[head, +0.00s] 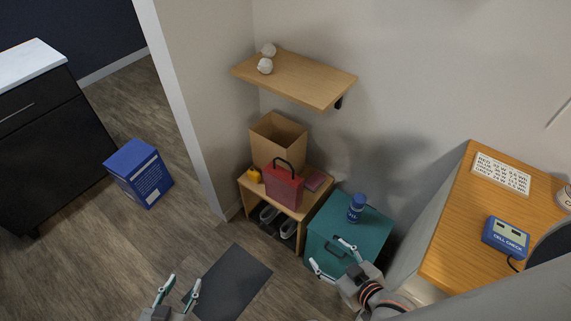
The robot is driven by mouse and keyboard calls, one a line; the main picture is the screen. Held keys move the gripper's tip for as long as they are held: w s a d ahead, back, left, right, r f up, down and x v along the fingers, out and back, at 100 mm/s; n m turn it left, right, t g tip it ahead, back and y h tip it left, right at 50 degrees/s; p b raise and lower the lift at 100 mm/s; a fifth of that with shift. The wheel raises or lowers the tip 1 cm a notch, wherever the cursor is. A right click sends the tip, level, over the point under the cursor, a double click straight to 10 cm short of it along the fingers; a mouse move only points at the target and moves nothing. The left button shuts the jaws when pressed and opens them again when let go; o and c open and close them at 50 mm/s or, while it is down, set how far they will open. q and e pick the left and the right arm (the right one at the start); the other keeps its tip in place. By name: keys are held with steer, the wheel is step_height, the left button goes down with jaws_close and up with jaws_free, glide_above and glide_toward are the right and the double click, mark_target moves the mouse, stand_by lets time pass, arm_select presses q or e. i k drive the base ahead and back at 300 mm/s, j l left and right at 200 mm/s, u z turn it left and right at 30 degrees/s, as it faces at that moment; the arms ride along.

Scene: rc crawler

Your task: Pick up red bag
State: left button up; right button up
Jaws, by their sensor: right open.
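The red bag (283,188) stands upright on the small wooden shoe bench (310,203), its dark handle arched on top. It sits in front of an open cardboard box. My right gripper (329,256) is open and empty, over the front of the teal cabinet, to the right of and nearer than the bag. My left gripper (178,287) is at the bottom edge, fingers spread and empty, well below and left of the bag. Neither gripper touches the bag.
The cardboard box (279,141), a yellow item (254,175) and a dark red flat item (316,180) share the bench. A blue bottle (356,207) stands on the teal cabinet (341,221). A wall shelf (298,80) hangs above. A dark mat (234,282) lies on open floor.

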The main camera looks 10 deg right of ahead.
mark_target(287, 188)
steer(key=i+j+z, duration=0.35)
steer(key=j, duration=0.2)
steer(key=i+j+z, duration=0.2)
steer(key=j, duration=0.15)
steer(key=i+j+z, duration=0.2)
steer(key=j+z, duration=0.15)
steer(key=j, duration=0.3)
steer(key=i+j+z, duration=0.2)
steer(key=j, duration=0.15)
steer(key=k, duration=0.1)
